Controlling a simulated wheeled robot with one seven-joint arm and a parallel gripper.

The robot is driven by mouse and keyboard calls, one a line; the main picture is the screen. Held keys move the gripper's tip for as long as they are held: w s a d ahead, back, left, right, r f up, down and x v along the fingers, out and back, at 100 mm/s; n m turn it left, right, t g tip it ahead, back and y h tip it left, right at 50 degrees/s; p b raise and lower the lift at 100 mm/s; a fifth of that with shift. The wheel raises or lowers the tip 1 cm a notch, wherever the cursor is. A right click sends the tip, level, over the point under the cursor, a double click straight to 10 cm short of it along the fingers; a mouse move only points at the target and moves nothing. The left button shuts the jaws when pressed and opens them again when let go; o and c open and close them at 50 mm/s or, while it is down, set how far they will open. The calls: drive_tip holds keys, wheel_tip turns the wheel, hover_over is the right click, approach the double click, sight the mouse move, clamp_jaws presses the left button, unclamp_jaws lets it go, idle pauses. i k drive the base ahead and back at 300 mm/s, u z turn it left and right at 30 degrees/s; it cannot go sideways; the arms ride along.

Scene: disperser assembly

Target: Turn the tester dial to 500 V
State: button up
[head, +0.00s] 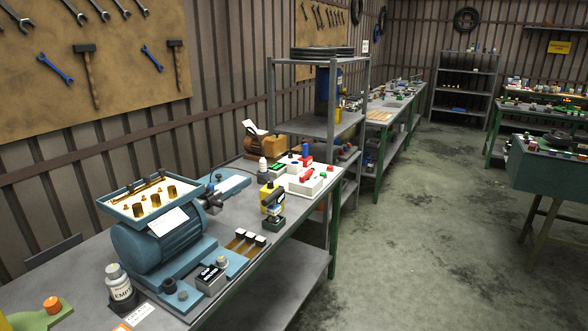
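A yellow and dark handheld device (272,203), which looks like the tester, stands on the grey workbench (225,265) right of the blue motor (160,240). Its dial and markings are too small to read, so I cannot tell the dial's setting. Behind it is a white box (301,181) with a red handle and coloured knobs. My gripper does not show in the head view.
A tray (113,209) with brass parts sits on the motor. A white bottle (118,282) and a small black box (211,277) stand near the front. A grey shelf rack (270,105) rises behind the bench. The floor (420,240) at right is clear.

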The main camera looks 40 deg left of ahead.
sight(270, 184)
drive_tip(key=u, duration=0.45)
drive_tip(key=i, duration=1.65)
drive_tip(key=u, duration=1.9)
drive_tip(key=i, duration=1.1)
drive_tip(key=u, duration=1.05)
